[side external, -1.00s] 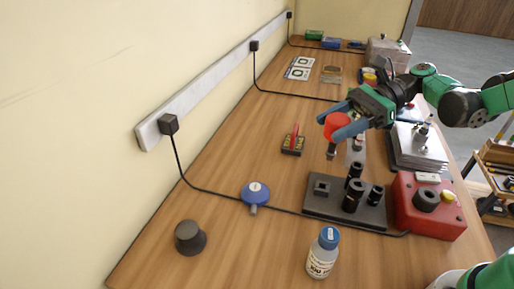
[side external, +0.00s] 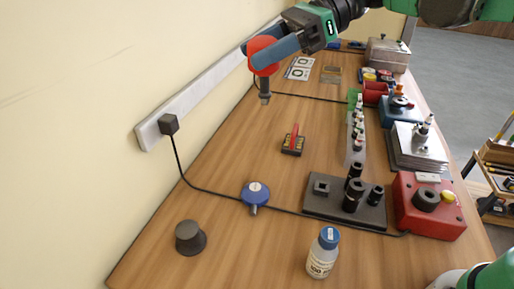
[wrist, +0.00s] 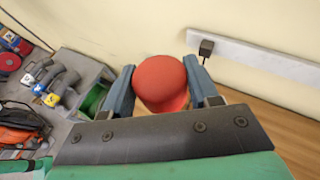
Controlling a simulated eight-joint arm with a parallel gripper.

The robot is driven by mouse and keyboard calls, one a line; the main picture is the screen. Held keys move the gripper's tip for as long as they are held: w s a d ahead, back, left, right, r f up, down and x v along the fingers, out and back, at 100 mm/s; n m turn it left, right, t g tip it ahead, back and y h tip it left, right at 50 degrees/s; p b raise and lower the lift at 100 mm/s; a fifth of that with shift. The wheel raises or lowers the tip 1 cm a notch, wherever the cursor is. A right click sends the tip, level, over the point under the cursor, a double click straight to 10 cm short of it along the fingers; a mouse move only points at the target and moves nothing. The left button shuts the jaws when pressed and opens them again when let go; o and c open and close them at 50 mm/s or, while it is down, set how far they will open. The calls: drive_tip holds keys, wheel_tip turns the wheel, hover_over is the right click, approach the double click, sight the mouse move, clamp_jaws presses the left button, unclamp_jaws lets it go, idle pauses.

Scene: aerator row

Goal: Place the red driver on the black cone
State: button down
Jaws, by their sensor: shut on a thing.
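The red driver (side external: 264,56) has a rounded red handle and a short grey shaft pointing down. My gripper (side external: 272,52) is shut on its handle and holds it in the air over the far left part of the table, near the wall. In the wrist view the red handle (wrist: 160,82) sits between my two blue fingers, and its shaft is hidden. The black cone (side external: 190,238) stands on the table at the near left, well apart from my gripper.
A blue round gauge (side external: 255,193) and a white bottle with a blue cap (side external: 321,254) stand near the cone. A dark socket tray (side external: 345,207) and a red box (side external: 430,205) are at the right. A cable crosses the table. A wall strip (side external: 200,98) runs along the left.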

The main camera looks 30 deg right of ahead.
drive_tip(key=s+a+r, duration=0.2)
drive_tip(key=a, duration=1.3)
hover_over(187, 228)
wheel_tip(187, 228, down, 15)
drive_tip(key=shift+y, duration=0.3)
drive_tip(key=shift+f, duration=2.45)
drive_tip(key=shift+f, duration=0.2)
drive_tip(key=shift+c, duration=1.1)
unclamp_jaws()
drive_tip(key=shift+r, duration=0.1)
